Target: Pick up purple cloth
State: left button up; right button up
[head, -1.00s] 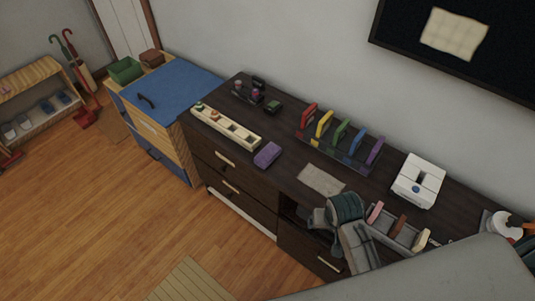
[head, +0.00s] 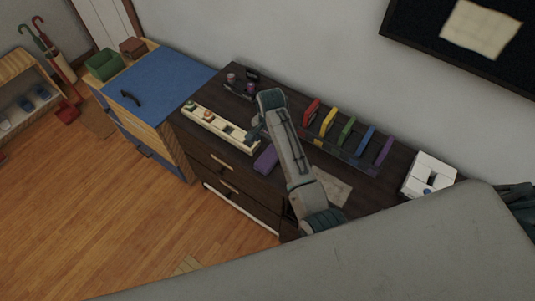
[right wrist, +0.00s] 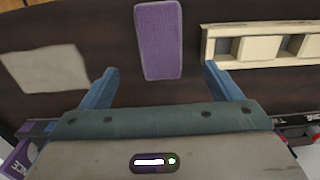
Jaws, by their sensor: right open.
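The purple cloth (head: 265,159) is a small folded block lying on the dark wooden cabinet top, near its front edge. My right gripper (head: 256,132) is above the cabinet just behind the cloth, partly hidden by my own arm. In the right wrist view the cloth (right wrist: 159,40) lies ahead of the open jaws (right wrist: 159,69), roughly centred between the two blue fingers and not held. My left gripper is not in view.
A cream compartment tray (head: 212,128) lies left of the cloth. A beige cloth (head: 333,188) lies to its right, partly behind my arm. A rack of coloured upright pieces (head: 347,132) stands behind. A white box (head: 430,175) is farther right.

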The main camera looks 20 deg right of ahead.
aim_at(271, 154)
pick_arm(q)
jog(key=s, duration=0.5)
pick_arm(e)
notch_tip(271, 154, down, 3)
jog(key=shift+r, duration=0.2)
jog(key=f, duration=0.1)
jog(key=f+p, duration=0.2)
jog(key=f, duration=0.1)
jog(key=shift+w+d, duration=0.2)
jog(key=shift+w, duration=0.05)
jog(key=shift+f, duration=0.6)
jog(key=c, duration=0.9)
jog(key=shift+c, duration=0.8)
pick_arm(q)
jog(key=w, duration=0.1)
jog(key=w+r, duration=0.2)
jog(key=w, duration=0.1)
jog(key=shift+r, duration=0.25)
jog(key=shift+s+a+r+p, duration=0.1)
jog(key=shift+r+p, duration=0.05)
jog(key=shift+p, duration=0.15)
pick_arm(e)
jog(key=shift+r, duration=0.2)
